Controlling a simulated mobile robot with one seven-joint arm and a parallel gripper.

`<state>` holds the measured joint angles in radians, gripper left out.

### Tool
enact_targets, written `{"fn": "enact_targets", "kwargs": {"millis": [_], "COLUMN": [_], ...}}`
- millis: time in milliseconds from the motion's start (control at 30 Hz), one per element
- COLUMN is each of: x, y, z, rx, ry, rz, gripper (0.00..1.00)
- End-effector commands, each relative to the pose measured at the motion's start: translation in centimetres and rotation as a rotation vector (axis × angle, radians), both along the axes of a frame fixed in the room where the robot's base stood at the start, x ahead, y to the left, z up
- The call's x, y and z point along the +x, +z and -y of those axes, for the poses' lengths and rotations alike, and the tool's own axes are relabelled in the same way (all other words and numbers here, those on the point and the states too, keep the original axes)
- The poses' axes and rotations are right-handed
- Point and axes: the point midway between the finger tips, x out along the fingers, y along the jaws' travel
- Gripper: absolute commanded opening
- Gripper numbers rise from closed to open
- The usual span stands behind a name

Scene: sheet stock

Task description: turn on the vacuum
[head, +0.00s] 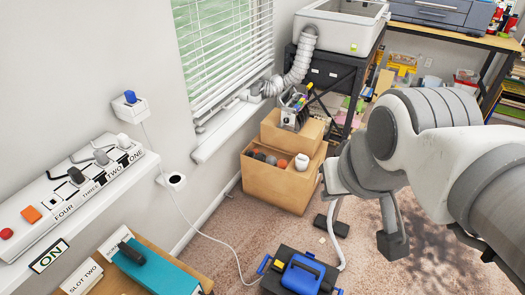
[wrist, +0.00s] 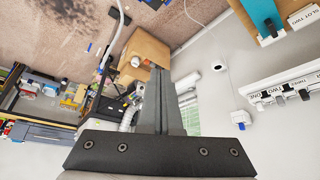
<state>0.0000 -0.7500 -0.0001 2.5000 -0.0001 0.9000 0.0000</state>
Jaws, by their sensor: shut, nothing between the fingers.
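A black-and-blue box-shaped unit with a blue handle (head: 301,274), which looks like the vacuum, sits on the carpet at the bottom of the head view. A pale hose (head: 336,240) rises beside it. The strip also shows in the wrist view (wrist: 306,71). My gripper (wrist: 162,72) is shut and empty, its tips in front of a cardboard box.
Cardboard boxes (head: 275,185) stand under the window.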

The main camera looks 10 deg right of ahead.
Motion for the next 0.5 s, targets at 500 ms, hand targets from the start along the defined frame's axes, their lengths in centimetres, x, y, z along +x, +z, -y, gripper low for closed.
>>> {"fn": "enact_targets", "kwargs": {"millis": [500], "x": [7.6], "y": [-5.1], "z": [-0.8], "rx": [0.074], "ry": [-0.061], "rz": [-0.044], "gripper": [0.0]}}
